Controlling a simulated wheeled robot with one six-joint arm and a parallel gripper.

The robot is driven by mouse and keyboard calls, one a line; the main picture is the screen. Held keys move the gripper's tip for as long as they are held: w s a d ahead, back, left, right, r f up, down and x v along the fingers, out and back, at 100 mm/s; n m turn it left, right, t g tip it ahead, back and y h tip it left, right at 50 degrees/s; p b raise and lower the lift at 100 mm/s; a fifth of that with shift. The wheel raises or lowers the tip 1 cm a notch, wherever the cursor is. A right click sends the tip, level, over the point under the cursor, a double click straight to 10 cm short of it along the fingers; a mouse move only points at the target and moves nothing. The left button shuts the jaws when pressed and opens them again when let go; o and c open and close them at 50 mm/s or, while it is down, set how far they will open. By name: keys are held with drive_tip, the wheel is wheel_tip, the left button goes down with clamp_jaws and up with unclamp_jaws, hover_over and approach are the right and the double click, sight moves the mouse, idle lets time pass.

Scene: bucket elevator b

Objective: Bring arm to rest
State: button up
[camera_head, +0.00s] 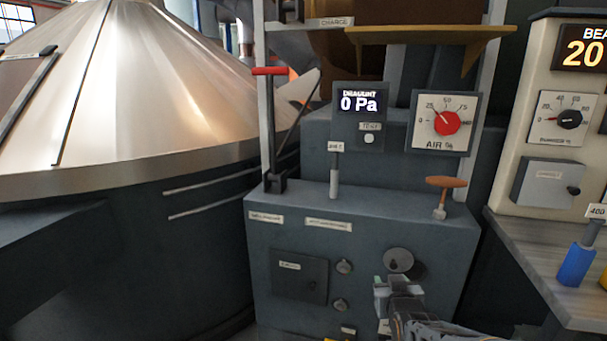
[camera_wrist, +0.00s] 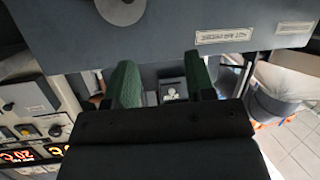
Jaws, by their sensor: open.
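My gripper (camera_head: 381,292) is at the lower right of centre in the head view, in front of the grey control cabinet (camera_head: 355,241). It is just below and left of a round silver disc (camera_head: 398,260) on the cabinet's front. In the wrist view my gripper (camera_wrist: 160,62) shows two green-padded fingers standing apart, with nothing held between them. The wrist picture is upside down; the cabinet front (camera_wrist: 165,30) fills its top. I cannot tell whether the fingers touch the cabinet.
A red-handled lever (camera_head: 268,125) and an orange-handled valve (camera_head: 440,190) stand on the cabinet. A draught display (camera_head: 358,103) reads 0 Pa, beside an AIR dial (camera_head: 445,122). A large metal cone (camera_head: 140,90) is left. A bench (camera_head: 540,255) with a blue-handled tool (camera_head: 577,262) is right.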

drive_tip(key=s+a+r+g+p, duration=0.2)
drive_tip(key=s+r+g+p, duration=0.3)
drive_tip(key=s+r+p, duration=0.3)
drive_tip(key=s+a+r+g+y+p, duration=0.1)
drive_tip(key=s+a+r+g+p, duration=0.1)
drive_tip(key=s+r+g+p, duration=0.3)
drive_tip(key=s+r+p, duration=0.4)
drive_tip(key=r+p, duration=0.1)
drive_tip(key=r, duration=0.1)
drive_tip(key=shift+s+a+r+g+y, duration=0.15)
drive_tip(key=shift+s+a+g+y, duration=0.15)
drive_tip(key=shift+g, duration=0.1)
